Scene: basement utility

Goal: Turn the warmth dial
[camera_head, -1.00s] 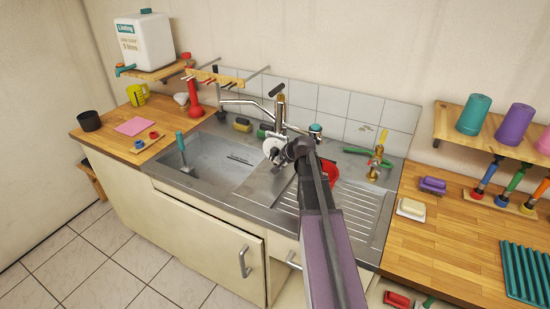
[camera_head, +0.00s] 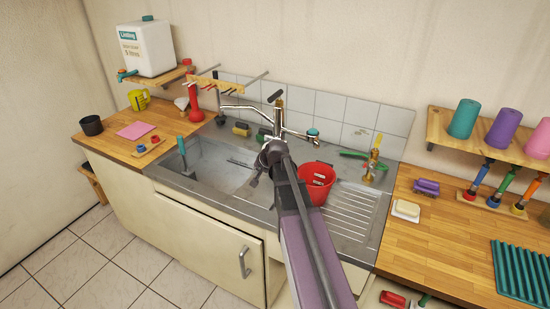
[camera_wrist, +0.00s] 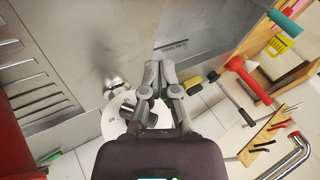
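The warmth dial (camera_wrist: 120,107) is a white disc with dark numbers and a dark grip, below and left of my fingertips in the wrist view. My gripper's fingers partly cover it. In the head view my arm hides the dial at the mixer tap (camera_head: 279,115). My gripper (camera_wrist: 160,68) has its fingertips close together, with nothing clearly held between them. In the head view my gripper (camera_head: 256,178) points down over the sink, in front of the tap. Whether a finger touches the dial's grip, I cannot tell.
A red bucket (camera_head: 316,186) with things in it stands right of my wrist. The sink basin (camera_head: 215,165) is open to the left. A hook rack (camera_wrist: 268,137) and a red plunger (camera_wrist: 245,75) lie on the right of the wrist view. A brass tap (camera_head: 375,165) stands right.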

